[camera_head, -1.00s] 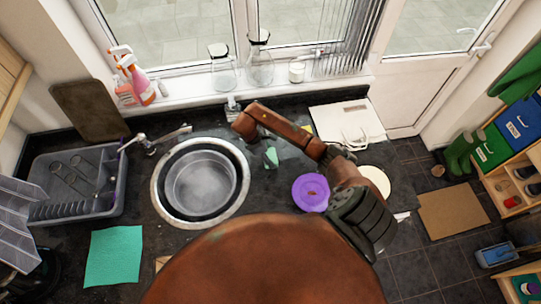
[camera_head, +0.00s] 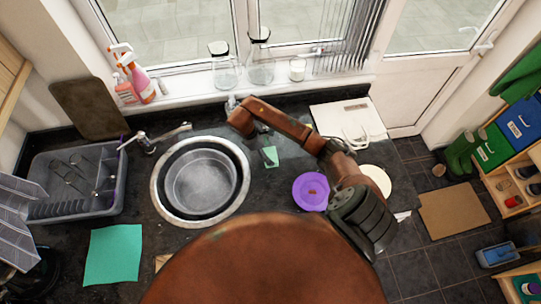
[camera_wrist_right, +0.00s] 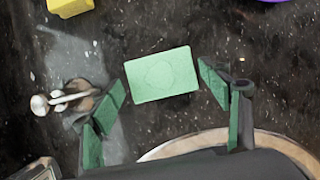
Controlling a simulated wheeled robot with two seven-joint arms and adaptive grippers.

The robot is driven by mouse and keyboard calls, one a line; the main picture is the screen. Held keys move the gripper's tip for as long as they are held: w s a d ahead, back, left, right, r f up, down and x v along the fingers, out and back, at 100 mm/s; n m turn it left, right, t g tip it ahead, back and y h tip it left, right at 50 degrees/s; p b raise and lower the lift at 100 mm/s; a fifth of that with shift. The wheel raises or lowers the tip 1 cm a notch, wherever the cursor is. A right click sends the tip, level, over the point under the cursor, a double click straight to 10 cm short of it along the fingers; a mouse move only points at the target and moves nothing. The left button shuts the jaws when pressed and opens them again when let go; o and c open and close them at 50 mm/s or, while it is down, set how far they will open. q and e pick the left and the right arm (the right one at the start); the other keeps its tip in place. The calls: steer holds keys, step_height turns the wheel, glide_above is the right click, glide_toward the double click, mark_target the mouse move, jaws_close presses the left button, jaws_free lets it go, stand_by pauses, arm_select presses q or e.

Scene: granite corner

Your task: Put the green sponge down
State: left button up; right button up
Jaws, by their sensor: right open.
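The green sponge (camera_head: 270,157) lies flat on the dark granite counter, just right of the round sink. In the right wrist view the sponge (camera_wrist_right: 161,75) is between and slightly beyond the two spread green fingers. My right gripper (camera_wrist_right: 162,84) is open, with dark gaps between each finger and the sponge. In the head view my right gripper (camera_head: 266,142) is small and partly hidden by my arm, close to the sponge. I cannot tell its exact height above the counter. My left gripper is not in view.
The round sink (camera_head: 243,190) is left of the sponge, a purple round item (camera_head: 310,192) to its right. A soap dispenser (camera_wrist_right: 68,102) and a yellow block (camera_wrist_right: 70,6) are nearby. A white board (camera_head: 335,115) lies at the back right.

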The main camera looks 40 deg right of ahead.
steer(key=p+v, duration=0.1)
steer(key=v, duration=0.7)
steer(key=shift+a+r, duration=0.2)
steer(key=shift+r, duration=0.15)
